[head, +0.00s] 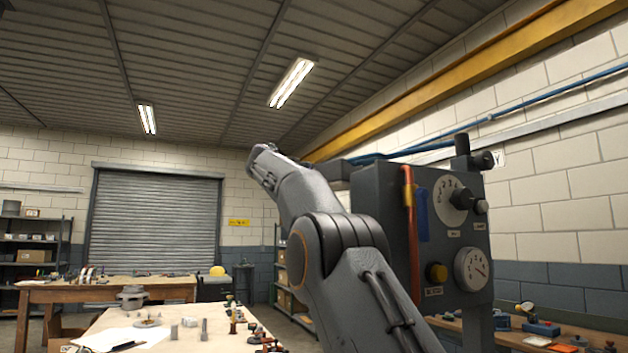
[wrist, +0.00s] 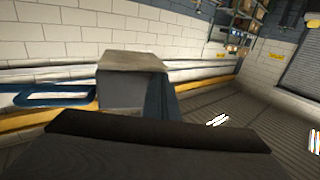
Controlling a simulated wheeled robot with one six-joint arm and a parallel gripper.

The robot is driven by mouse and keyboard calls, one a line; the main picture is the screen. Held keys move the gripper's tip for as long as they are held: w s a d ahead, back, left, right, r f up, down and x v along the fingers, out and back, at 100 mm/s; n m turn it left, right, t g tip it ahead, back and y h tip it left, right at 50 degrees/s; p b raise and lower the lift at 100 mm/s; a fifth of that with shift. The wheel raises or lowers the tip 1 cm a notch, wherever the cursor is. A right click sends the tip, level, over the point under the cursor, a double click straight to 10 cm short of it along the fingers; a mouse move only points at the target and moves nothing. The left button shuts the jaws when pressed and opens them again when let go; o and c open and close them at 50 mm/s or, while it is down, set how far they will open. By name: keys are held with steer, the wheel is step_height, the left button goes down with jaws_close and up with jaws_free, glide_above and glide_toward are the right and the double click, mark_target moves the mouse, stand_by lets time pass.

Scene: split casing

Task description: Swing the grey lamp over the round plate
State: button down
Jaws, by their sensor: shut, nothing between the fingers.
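My arm rises through the middle of the head view and bends away to the upper left; its fingertips cannot be picked out there. In the wrist view, the dark front of my gripper (wrist: 160,135) spans the bottom edge; it is shut and holds nothing. A flat round plate (head: 148,322) seems to lie on the pale table at the lower left, small and hard to make out. I cannot pick out the grey lamp with certainty in either view. A grey block (wrist: 133,84) stands beyond my gripper in the wrist view; I cannot tell what it is.
A dark grey panel box (head: 440,230) with dials, a yellow button and an orange pipe stands close to my arm's right. The pale table (head: 215,325) holds paper and small parts. A wooden bench (head: 110,288) and a roller door (head: 155,220) are behind.

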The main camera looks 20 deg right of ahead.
steer(key=shift+a, duration=0.1)
stand_by(0.3)
steer(key=s+a+b, duration=0.6)
steer(key=a, duration=0.6)
steer(key=shift+s+a, duration=0.15)
steer(key=shift+s, duration=0.05)
